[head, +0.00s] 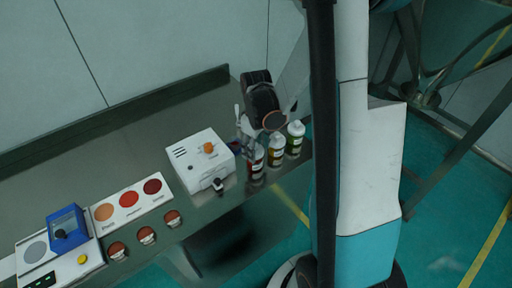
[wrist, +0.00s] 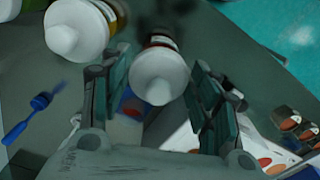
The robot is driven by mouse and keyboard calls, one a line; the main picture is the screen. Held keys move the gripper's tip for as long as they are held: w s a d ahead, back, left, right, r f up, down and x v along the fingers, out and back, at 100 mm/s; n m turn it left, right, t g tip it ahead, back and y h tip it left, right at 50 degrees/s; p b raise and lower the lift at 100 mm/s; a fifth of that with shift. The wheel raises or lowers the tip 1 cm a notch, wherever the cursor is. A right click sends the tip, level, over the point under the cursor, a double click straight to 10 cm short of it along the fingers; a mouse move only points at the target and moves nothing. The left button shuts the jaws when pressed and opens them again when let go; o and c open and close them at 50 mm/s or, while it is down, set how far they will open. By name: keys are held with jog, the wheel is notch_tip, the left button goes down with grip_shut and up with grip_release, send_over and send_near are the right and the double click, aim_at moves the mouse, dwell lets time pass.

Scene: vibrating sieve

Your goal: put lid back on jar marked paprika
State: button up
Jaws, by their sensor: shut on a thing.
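My gripper (wrist: 158,72) is shut on a white cone-topped lid (wrist: 158,78), with a finger on each side of it. A jar with a red label (head: 257,160) stands right beneath my gripper (head: 256,140) in the head view. Part of this jar shows behind the lid in the wrist view (wrist: 161,40). I cannot tell whether the lid is seated on it or just above it. The label's wording is too small to read. A yellow-labelled jar (head: 276,152) and a green-labelled jar (head: 295,138), both with white lids, stand beside it.
A white box with an orange knob (head: 202,158) stands left of the jars. A card with three coloured discs (head: 128,201), several small red-brown pots (head: 147,236) and a blue device (head: 68,227) lie farther left. A blue brush-like tool (wrist: 40,101) lies near the jars.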

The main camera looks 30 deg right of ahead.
dwell(0.4)
jog(key=o, duration=0.8)
jog(key=shift+o, duration=0.8)
jog(key=o, duration=0.4)
jog(key=shift+c, duration=0.2)
jog(key=shift+r, duration=0.1)
jog(key=shift+r+p, duration=2.25)
jog(key=shift+r, duration=1.2)
jog(key=shift+c, duration=0.3)
